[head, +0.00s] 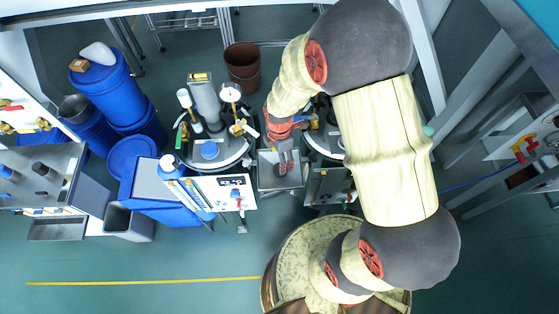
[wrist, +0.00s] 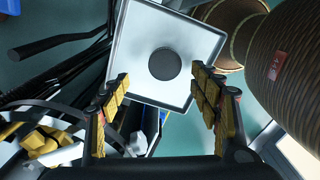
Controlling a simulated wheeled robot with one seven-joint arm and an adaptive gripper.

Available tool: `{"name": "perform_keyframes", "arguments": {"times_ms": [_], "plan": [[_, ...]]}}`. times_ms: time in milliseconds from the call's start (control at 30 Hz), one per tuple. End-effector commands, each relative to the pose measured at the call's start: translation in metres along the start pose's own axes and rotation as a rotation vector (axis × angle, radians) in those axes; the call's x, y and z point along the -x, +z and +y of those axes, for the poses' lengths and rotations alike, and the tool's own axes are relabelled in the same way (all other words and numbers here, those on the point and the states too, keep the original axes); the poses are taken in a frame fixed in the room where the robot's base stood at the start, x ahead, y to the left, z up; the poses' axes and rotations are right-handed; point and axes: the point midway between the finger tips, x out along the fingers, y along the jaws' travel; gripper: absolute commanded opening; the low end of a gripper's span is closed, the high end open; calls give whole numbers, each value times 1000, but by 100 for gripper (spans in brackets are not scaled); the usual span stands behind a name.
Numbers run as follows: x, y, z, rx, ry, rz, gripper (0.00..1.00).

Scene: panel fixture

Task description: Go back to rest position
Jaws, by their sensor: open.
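My gripper (head: 285,160) is in the head view near the middle, above a small square grey metal tray (head: 268,182). In the wrist view my gripper (wrist: 163,95) has its two yellow-padded fingers wide apart, with nothing between the pads. Beyond the fingertips, the wrist view shows the square tray (wrist: 125,75) with a dark round disc (wrist: 164,64) in it. The disc is apart from the fingers. In the head view the gripper partly covers the tray, and I cannot make out the disc there.
Blue drums (head: 105,90) are at the left and a brown bin (head: 242,62) at the back. Another fixture (head: 325,187) stands close right of the tray. The floor at the front left is clear.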

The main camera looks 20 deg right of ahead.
Motion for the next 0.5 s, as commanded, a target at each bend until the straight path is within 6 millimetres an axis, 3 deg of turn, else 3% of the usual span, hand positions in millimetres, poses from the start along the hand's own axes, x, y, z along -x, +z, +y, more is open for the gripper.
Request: {"name": "perform_keyframes", "arguments": {"times_ms": [200,500], "plan": [[47,0,2,0,5,0,63],[83,0,0,0,0,0,63]]}}
